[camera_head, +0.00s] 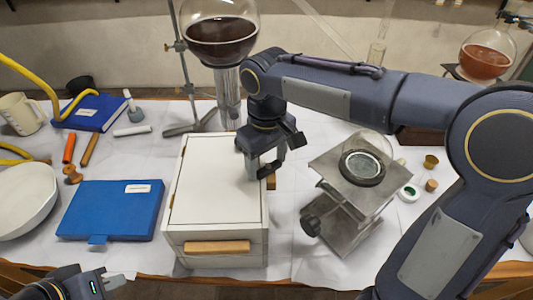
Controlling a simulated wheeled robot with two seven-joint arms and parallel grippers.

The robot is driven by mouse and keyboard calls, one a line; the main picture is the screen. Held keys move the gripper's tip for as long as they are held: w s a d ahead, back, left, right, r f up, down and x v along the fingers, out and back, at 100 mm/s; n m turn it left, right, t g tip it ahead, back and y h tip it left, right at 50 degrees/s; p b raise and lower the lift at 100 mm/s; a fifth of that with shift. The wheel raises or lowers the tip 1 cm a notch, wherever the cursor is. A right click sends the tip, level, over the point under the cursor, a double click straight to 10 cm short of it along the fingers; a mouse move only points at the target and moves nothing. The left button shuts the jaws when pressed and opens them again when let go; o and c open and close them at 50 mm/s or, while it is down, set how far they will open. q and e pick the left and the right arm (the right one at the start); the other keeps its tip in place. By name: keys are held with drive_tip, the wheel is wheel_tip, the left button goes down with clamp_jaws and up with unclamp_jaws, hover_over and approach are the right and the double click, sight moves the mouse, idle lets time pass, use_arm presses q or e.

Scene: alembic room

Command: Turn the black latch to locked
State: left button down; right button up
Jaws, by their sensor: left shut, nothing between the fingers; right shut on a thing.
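A white wooden box (207,185) with a flat lid stands in the middle of the table, with a wooden handle (217,247) on its front. My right gripper (262,172) reaches down at the box's right edge and is shut on a small black piece, which looks like the black latch (268,171). The fingers hide most of it, so I cannot tell how it is turned. My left gripper (112,282) is shut and empty at the bottom left, partly cut off by the frame, apart from the box.
A blue case (110,209) and white bowl (25,202) lie left of the box. A metal lab jack (345,205) with a round glass piece stands right. A flask of dark liquid (222,35) hangs on a stand behind.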

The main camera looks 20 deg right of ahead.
sight(269, 165)
drive_tip(key=m+p, duration=0.1)
drive_tip(key=m, duration=0.2)
drive_tip(key=shift+d+r+m, duration=0.1)
drive_tip(key=shift+m, duration=0.2)
drive_tip(key=shift+d+m+p, duration=0.1)
drive_tip(key=shift+m+p, duration=0.5)
drive_tip(key=shift+m, duration=1.2)
drive_tip(key=o, duration=1)
wheel_tip(269, 165, up, 8)
drive_tip(key=shift+f+p, duration=0.15)
drive_tip(key=shift+p, duration=0.2)
